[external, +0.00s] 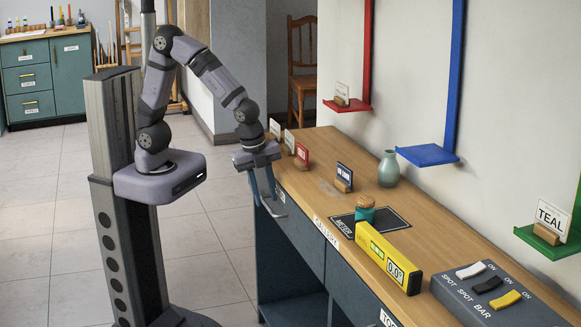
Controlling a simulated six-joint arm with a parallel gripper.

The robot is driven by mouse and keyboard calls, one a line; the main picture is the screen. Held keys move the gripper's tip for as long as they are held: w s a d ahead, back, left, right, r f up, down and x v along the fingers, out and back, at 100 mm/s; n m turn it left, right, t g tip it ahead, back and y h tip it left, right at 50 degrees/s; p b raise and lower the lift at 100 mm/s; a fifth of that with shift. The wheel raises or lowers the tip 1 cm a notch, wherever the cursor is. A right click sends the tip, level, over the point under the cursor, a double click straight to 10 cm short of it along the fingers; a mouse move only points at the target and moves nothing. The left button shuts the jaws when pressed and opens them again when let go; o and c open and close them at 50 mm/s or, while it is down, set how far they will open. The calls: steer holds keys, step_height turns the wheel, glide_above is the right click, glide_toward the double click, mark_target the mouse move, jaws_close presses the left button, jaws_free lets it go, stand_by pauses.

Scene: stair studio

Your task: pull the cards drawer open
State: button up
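The desk's blue-grey front has a drawer (289,235) at its left end, under the wooden top. I cannot read a "cards" label on it. A small pale piece (281,196) shows at the desk's front left, and I cannot tell if it is a label or a handle. My gripper (266,199) points down just in front of that left end, its two fingers apart with nothing visible between them. I cannot tell whether it touches the drawer. Another drawer front (352,293) lies further right.
On the desktop (440,235) stand several small card holders, a green vase (388,168), a round jar (365,207), a yellow meter (388,257) and a grey switch box (500,297). Red, blue (428,155) and green shelves hang above.

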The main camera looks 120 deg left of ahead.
steer(key=shift+w+a+f, duration=0.1)
steer(key=shift+f, duration=0.6)
steer(key=shift+c, duration=0.7)
jaws_close()
steer(key=s+d+p, duration=0.1)
steer(key=s+d, duration=0.7)
steer(key=shift+s+d, duration=0.35)
steer(key=shift+d, duration=0.05)
steer(key=shift+o, duration=0.7)
jaws_free()
